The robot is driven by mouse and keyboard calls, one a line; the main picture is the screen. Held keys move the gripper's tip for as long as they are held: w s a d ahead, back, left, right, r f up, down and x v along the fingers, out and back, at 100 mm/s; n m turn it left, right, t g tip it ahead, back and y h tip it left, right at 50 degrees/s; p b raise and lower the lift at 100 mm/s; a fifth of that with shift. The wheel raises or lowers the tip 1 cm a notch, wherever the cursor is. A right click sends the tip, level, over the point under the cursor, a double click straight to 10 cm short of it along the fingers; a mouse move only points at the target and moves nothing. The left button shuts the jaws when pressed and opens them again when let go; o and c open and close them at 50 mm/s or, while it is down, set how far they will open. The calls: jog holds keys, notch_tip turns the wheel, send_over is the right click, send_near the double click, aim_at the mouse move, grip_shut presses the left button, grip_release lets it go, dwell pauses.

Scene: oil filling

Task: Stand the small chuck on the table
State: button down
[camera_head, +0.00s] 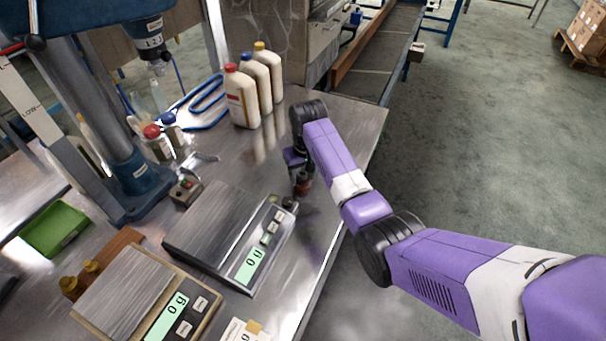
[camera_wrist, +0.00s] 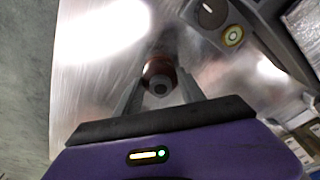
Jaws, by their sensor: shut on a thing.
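The small chuck (camera_head: 303,183) is a reddish-brown, dark-tipped piece at the end of my arm in the head view. My gripper (camera_head: 299,170) points down and is shut on it, just beyond the upper right corner of the large scale. In the wrist view the chuck (camera_wrist: 159,66) shows end-on as a round brown body with a dark centre, between the two grey fingers of my gripper (camera_wrist: 161,88). It looks about upright. Its lower end is over or on the metal table (camera_head: 345,130); I cannot tell whether it touches.
The large scale (camera_head: 213,228) lies close to the left of the chuck, with a dark knob near its corner. Three white bottles (camera_head: 242,98) stand behind. A drill press (camera_head: 105,130) and a second scale (camera_head: 125,290) are at left. The table's right edge is near.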

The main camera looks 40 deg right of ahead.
aim_at(305, 181)
jog(key=c, duration=0.7)
grip_release()
jog(key=shift+f, duration=0.1)
notch_tip(305, 181, up, 12)
jog(key=s, duration=0.1)
jog(key=shift+s+a, duration=0.3)
jog(key=shift+a, duration=0.1)
jog(key=shift+w, duration=0.1)
